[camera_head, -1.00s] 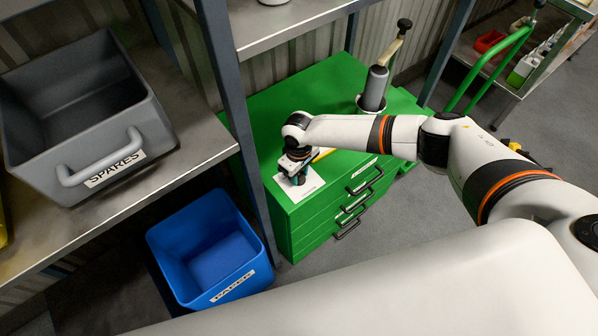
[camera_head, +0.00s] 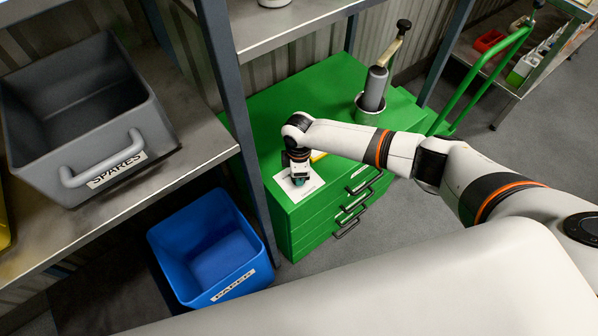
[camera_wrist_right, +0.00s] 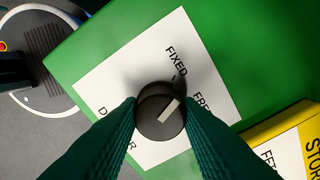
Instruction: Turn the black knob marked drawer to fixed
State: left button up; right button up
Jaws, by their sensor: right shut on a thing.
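The black round knob (camera_wrist_right: 152,128) sits on a white label plate (camera_wrist_right: 107,85) on the green cabinet in the right wrist view. Its pale pointer line points up and right, towards the FREE marking; FIXED is printed above the knob. The DRAWER lettering at lower left is partly hidden by a finger. My right gripper (camera_wrist_right: 160,112) is shut on the knob, one teal finger on each side. In the head view the right gripper (camera_head: 298,180) is over the white plate (camera_head: 311,184) at the cabinet's front left corner; the knob is hidden there. My left gripper is not in view.
The green cabinet (camera_head: 265,117) has several drawers with dark handles. A grey can seamer (camera_head: 376,88) stands at its back. A shelf post (camera_head: 231,105) rises close to its left side. A yellow STORE-labelled block (camera_wrist_right: 270,132) lies beside the plate. A blue bin (camera_head: 206,251) stands lower left.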

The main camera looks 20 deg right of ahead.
jog(key=shift+n, duration=1)
jog(key=o, duration=1)
jog(key=shift+c, duration=0.2)
notch_tip(320, 180, up, 12)
